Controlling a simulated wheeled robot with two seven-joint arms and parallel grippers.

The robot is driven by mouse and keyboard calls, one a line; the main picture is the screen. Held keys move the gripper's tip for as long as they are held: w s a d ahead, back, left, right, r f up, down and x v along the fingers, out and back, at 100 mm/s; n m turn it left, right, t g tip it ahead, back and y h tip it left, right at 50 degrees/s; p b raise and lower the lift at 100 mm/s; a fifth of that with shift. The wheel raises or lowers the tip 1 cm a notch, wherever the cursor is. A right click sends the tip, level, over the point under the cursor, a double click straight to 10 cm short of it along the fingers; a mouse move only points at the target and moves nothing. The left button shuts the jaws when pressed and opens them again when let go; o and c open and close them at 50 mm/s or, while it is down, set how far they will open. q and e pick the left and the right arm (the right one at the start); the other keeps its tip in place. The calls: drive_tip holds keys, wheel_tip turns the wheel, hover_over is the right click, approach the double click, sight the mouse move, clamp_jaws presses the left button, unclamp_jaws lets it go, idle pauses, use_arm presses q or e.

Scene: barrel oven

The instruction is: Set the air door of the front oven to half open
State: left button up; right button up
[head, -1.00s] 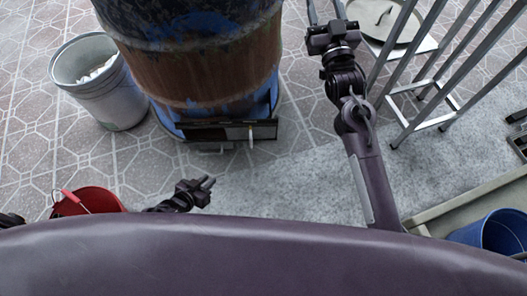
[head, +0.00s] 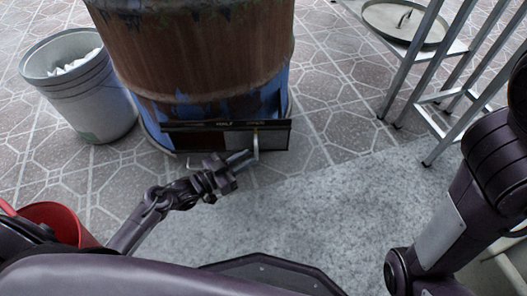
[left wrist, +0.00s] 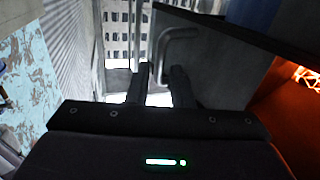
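The front oven is a rusty, blue-painted barrel (head: 200,60) in the upper middle of the head view. At its base is a dark air-door frame (head: 275,124) with small labels along the top. A pale upright handle (head: 256,146) stands out toward the frame's right half. My left gripper (head: 246,158) is just in front of the frame, its tips close beside the handle. In the left wrist view the two fingers (left wrist: 161,84) are apart, with a dark panel (left wrist: 220,60) and a bent bar on it just ahead. I cannot tell whether the fingers touch the handle. My right gripper is out of view.
A grey metal bin (head: 85,90) stands left of the barrel, and a red bucket (head: 60,222) is at the lower left. A metal rack (head: 440,118) holding a round lid (head: 405,22) stands at right. Paving between is clear. An orange glow (left wrist: 305,78) shows in the left wrist view.

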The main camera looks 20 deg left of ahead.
sight(256, 140)
use_arm(q)
drive_tip(key=b+x, duration=0.2)
drive_tip(key=x, duration=0.4)
drive_tip(key=shift+b, duration=0.4)
drive_tip(key=shift+c, duration=0.3)
clamp_jaws()
